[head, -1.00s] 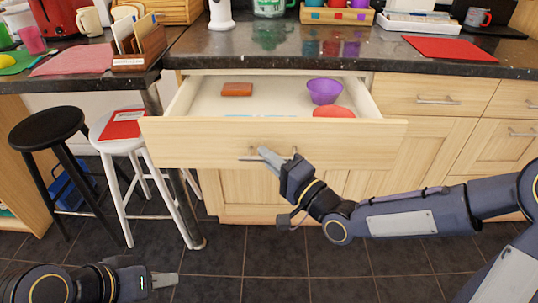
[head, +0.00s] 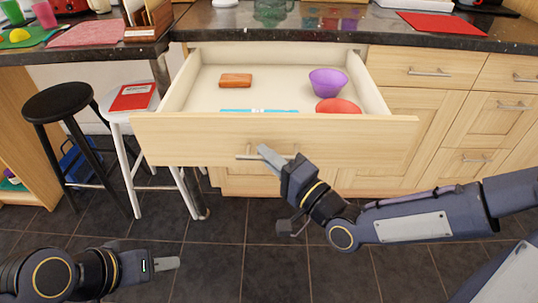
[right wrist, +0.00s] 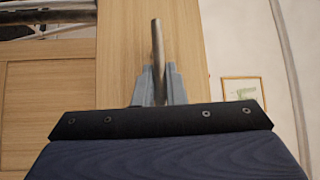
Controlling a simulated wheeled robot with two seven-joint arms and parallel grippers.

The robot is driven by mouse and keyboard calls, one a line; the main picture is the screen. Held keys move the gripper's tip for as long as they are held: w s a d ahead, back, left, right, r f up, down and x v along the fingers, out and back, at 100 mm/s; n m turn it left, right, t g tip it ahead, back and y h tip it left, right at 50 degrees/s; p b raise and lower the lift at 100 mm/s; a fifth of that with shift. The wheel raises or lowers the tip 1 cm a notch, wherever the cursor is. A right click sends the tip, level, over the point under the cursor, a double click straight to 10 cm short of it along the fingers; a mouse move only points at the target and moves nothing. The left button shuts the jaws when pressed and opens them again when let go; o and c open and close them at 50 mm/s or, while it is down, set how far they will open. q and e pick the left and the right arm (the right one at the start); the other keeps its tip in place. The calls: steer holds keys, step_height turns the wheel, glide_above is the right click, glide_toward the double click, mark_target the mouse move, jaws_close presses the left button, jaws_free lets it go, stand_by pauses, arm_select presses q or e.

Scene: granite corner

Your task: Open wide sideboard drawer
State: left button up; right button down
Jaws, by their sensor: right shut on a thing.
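The wide sideboard drawer (head: 190,140) has a light wood front and stands pulled far out below the dark countertop. Its metal bar handle (head: 245,155) is at the middle of the front. My right gripper (head: 268,155) is shut on this handle. In the right wrist view the handle bar (right wrist: 158,50) runs up from between the fingers (right wrist: 160,84). Inside the drawer are a brown block (head: 235,80), a purple bowl (head: 327,82), a red bowl (head: 338,106) and a flat blue item (head: 258,111). My left gripper (head: 172,263) hangs low over the floor at left, away from the drawer; its finger gap is unclear.
A black stool (head: 55,103) and a white stool with a red book (head: 133,97) stand left of the drawer, the white one close to its corner. More closed drawers (head: 430,72) are at right. Dark tiled floor (head: 215,275) in front is clear.

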steer(key=c, duration=1.5)
jaws_free()
steer(key=p+v, duration=0.1)
steer(key=v, duration=0.7)
steer(key=shift+p, duration=0.35)
steer(key=shift+w, duration=0.1)
